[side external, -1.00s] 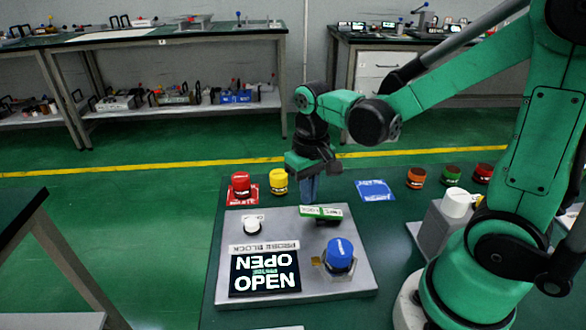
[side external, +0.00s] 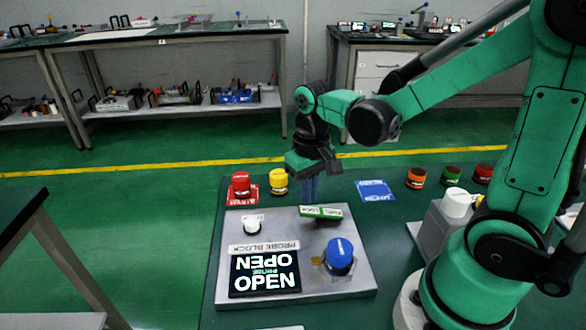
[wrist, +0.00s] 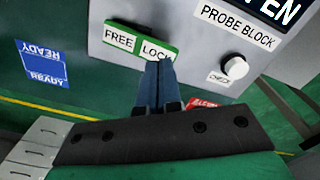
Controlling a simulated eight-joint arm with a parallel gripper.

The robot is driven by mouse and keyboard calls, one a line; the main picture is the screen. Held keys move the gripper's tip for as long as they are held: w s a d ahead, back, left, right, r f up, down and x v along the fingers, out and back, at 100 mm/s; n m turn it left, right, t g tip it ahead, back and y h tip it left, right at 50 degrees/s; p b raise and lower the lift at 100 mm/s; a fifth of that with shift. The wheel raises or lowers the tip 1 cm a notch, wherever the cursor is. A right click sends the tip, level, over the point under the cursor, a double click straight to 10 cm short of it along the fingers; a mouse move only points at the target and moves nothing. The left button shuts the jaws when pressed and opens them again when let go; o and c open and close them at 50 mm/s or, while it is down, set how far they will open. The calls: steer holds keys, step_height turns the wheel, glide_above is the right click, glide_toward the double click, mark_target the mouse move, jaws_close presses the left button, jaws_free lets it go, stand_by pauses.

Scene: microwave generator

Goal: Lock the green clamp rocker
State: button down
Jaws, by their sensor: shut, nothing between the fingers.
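The green clamp rocker (side external: 321,211) sits on the grey probe block panel (side external: 215,279), near its back edge. In the wrist view the rocker (wrist: 131,40) carries white FREE and LOCK labels, with FREE at left and LOCK at right. My gripper (side external: 311,200) points down just behind the rocker. In the wrist view its blue fingertips (wrist: 161,64) are together, empty, and overlap the LOCK end; I cannot tell whether they touch it. The panel's screen (side external: 264,273) reads OPEN.
A blue knob (side external: 340,255) and a white CHECK button (side external: 252,227) stand on the panel. Red (side external: 241,184) and yellow (side external: 279,181) pucks stand behind it.

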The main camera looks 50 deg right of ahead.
mark_target(308, 210)
steer(key=shift+f, duration=1.4)
stand_by(0.6)
steer(key=shift+r, duration=3.55)
steer(key=a+n+t, duration=0.1)
steer(key=t, duration=0.1)
steer(key=a+r+n+t, duration=0.1)
steer(key=t, duration=0.1)
steer(key=s+a+r+n+t, duration=0.1)
steer(key=t, duration=0.2)
steer(key=shift+r, duration=0.2)
